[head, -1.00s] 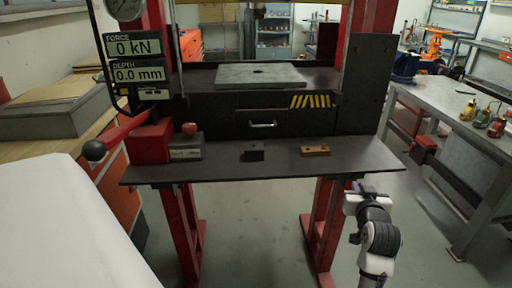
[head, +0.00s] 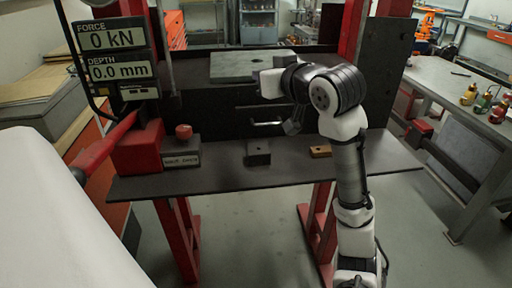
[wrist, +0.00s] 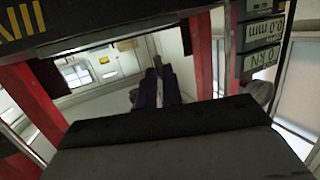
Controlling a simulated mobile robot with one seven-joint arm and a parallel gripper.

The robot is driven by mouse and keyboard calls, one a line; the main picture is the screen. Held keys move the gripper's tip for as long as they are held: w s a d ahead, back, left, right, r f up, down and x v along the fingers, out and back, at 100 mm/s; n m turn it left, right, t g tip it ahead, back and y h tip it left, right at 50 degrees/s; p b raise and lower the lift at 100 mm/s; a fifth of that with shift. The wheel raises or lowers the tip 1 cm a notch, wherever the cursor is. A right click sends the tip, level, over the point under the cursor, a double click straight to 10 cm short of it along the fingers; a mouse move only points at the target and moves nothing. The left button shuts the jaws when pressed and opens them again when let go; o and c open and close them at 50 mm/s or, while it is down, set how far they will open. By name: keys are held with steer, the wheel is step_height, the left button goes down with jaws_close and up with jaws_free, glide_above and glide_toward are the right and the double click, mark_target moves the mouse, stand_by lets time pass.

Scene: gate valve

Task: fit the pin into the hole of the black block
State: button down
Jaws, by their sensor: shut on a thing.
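In the wrist view my gripper's dark fingers (wrist: 156,88) lie close together, shut on the pin. The black block cannot be told apart in the wrist view.
A brass-coloured block (head: 320,151) lies on the shelf (head: 215,177) right of the black block. A red block (head: 137,148) and a grey labelled block (head: 182,153) stand at the left. A pale plate (head: 235,68) lies on the press bed. Red posts flank it.

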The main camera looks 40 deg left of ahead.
mark_target(263, 154)
step_height(263, 154, down, 20)
steer(key=shift+d+r+p, duration=0.1)
steer(key=shift+r+p, duration=0.1)
steer(key=shift+p, duration=0.75)
steer(key=c, duration=1.6)
jaws_free()
steer(key=shift+o, duration=0.2)
